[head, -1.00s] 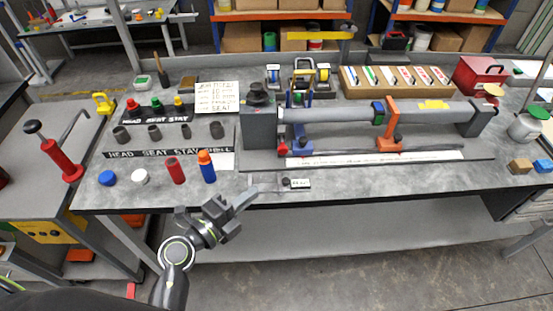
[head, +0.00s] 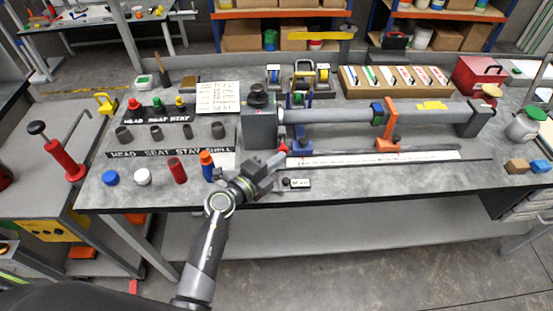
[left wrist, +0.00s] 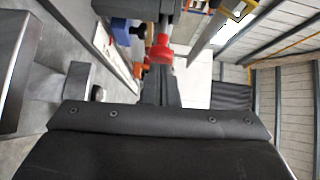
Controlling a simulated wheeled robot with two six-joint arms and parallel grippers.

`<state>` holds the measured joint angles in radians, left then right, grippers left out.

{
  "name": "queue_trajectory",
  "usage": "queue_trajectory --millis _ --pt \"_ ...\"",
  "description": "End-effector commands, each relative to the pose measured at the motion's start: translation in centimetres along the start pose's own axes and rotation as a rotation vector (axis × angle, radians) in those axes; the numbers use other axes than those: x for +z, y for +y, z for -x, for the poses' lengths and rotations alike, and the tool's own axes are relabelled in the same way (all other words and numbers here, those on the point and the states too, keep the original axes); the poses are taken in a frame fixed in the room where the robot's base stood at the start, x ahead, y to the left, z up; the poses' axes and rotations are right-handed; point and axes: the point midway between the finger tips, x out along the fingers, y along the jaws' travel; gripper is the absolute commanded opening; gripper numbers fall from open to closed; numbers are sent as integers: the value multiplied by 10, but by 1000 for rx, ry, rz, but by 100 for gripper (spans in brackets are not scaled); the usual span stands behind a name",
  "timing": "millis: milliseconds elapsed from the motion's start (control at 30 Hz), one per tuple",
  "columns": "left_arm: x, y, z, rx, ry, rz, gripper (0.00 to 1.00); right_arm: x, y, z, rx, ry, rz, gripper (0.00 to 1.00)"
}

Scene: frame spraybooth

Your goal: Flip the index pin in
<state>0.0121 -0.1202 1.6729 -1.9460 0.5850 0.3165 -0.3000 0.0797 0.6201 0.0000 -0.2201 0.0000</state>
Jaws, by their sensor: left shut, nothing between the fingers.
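A small red knob (head: 283,149), possibly the index pin's end, sits at the lower right of the grey headstock block (head: 260,128) on the bench fixture. It also shows in the left wrist view (left wrist: 160,50), just beyond my fingers. I cannot tell how the pin is seated. My left gripper (head: 280,160) is shut and empty, its tips close below the red knob. Whether they touch it is unclear. In the left wrist view my dark fingers (left wrist: 160,88) point at the knob. My right gripper is not in view.
A grey tube (head: 345,115) lies along the fixture with blue and orange clamps (head: 391,120). A long white scale strip (head: 370,158) runs in front. Red and blue bottles (head: 178,171) stand left of my arm. A small labelled plate (head: 299,183) lies near the bench edge.

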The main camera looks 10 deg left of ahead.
Motion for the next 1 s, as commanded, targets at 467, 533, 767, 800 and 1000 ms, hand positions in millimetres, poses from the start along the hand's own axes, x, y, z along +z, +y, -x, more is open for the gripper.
queue_trajectory --millis 467,533,767,800,1000 --pt "4 -2 -5 -1 1 0 0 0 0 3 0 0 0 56" --pt "9 -3 -9 -1 1 -1 0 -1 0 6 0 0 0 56" --pt "17 -2 -17 -2 -1 0 0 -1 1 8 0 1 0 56" --pt "17 -2 -17 -3 -1 0 0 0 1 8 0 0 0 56" --pt "17 -3 -17 -4 -2 -1 0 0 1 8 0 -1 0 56"
